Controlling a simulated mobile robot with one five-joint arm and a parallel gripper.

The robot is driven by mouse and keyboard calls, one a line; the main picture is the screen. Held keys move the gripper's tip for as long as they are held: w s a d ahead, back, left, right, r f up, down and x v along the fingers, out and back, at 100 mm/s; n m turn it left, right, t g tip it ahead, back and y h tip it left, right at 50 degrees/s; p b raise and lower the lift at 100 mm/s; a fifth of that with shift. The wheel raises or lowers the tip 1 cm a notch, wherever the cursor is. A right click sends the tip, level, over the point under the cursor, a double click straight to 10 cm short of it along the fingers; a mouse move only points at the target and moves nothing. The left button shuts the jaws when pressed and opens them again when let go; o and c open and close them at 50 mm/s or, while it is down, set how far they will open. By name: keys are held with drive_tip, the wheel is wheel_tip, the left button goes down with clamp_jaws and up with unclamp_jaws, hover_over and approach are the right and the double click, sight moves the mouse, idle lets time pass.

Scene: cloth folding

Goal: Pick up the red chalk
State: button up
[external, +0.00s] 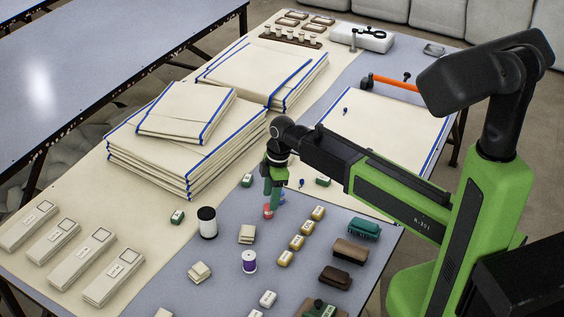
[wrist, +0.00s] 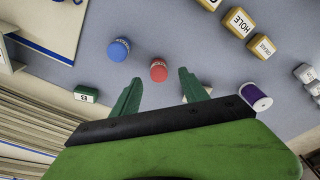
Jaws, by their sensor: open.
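The red chalk (wrist: 158,70) is a small round red piece on the grey-blue mat in the wrist view, just beyond and between my fingertips. In the external view the red chalk (external: 268,211) shows right below my gripper (external: 273,190). My gripper in the wrist view (wrist: 158,80) has its two green fingers spread apart with nothing between them. A blue chalk (wrist: 118,50) stands to the left of the red one, apart from it. From the external view I cannot tell the exact height of the fingertips above the mat.
A purple spool (wrist: 256,97) lies right of the gripper. Yellow labelled blocks (wrist: 238,22) are at the upper right, and a green block (wrist: 86,94) is at the left. Stacked folded cloths (external: 180,150) rise left of the arm. A black-and-white spool (external: 207,222) stands nearby.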

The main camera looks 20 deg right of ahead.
sight(268, 206)
drive_tip(key=f+b, duration=0.2)
drive_tip(key=a+f+b, duration=0.1)
drive_tip(key=f+b, duration=0.2)
drive_tip(key=shift+w+f, duration=0.1)
drive_tip(key=shift+w, duration=0.05)
drive_tip(key=shift+r, duration=0.2)
clamp_jaws()
